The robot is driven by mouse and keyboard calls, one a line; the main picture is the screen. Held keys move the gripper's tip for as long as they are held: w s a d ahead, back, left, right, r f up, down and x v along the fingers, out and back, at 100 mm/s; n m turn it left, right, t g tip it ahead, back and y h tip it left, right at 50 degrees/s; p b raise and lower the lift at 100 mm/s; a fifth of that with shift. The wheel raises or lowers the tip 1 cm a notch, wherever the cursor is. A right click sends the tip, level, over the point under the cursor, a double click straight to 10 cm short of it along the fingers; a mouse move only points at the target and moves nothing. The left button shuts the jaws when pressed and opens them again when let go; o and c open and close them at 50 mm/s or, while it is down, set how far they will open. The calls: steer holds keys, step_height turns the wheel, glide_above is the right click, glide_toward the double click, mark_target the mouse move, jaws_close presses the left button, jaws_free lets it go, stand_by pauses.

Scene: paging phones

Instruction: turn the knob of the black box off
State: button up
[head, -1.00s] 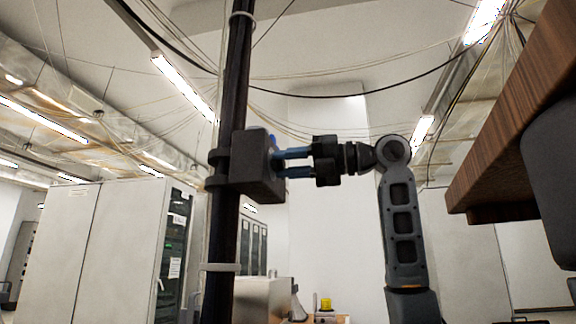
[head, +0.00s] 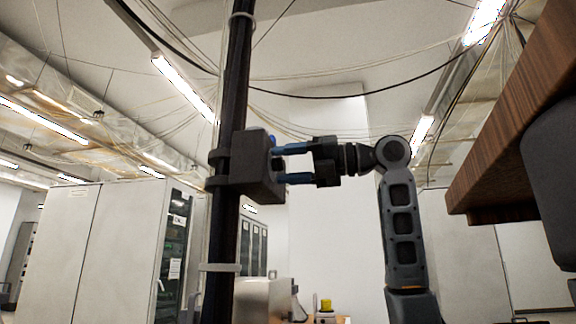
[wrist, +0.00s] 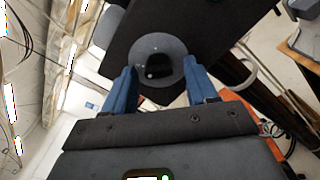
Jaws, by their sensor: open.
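The black box (head: 245,170) is clamped to a dark upright pole (head: 222,240) in the head view; its dark face fills the top of the wrist view (wrist: 205,22). The round grey knob (wrist: 173,47) sticks out of that face with a dark hollow at its middle; in the head view it is a small dark stub (head: 278,163). My gripper (head: 284,164) is open, with its blue fingers level with the knob. In the wrist view the fingertips (wrist: 159,68) lie on either side of the knob. I cannot tell whether they touch it.
A wooden overhang (head: 515,130) juts in at the right, near my arm. Grey cabinets (head: 125,250) stand at the left. Cables hang from the ceiling. A small yellow object (head: 326,304) sits low in the background.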

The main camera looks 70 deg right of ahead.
steer(key=s+d, duration=0.1)
steer(key=s, duration=0.6)
steer(key=shift+s+d+b, duration=0.2)
steer(key=shift+s+b, duration=0.1)
steer(key=shift+b, duration=0.05)
stand_by(0.4)
